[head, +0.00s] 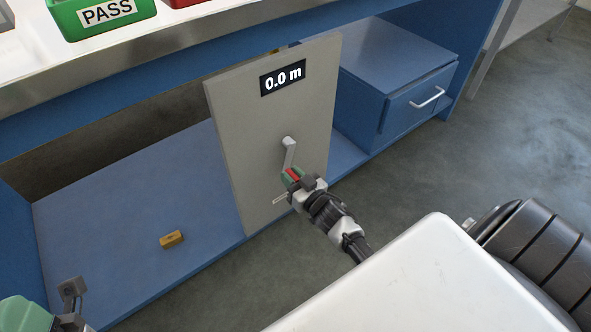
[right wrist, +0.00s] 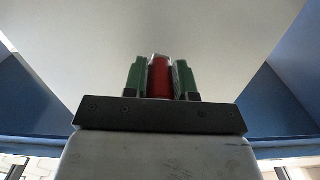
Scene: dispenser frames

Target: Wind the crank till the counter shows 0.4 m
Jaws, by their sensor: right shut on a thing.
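The grey upright panel (head: 232,115) carries a black counter (head: 283,78) that reads 0.0 m. Below it is a light grey crank (head: 289,155), its arm pointing down from the hub. My right gripper (head: 292,177) is shut on the red crank handle at the arm's lower end. In the right wrist view the red handle (right wrist: 160,78) stands between the two green finger pads, with the pale panel behind. My left gripper (head: 50,308) shows only in part at the bottom left corner, away from the crank; its jaw state is unclear.
A small yellow-brown block (head: 172,239) lies on the blue shelf (head: 110,215) left of the panel. A blue drawer unit (head: 415,105) stands to the right. A green PASS bin (head: 101,15) and part of a red bin sit on the worktop above. The floor in front is clear.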

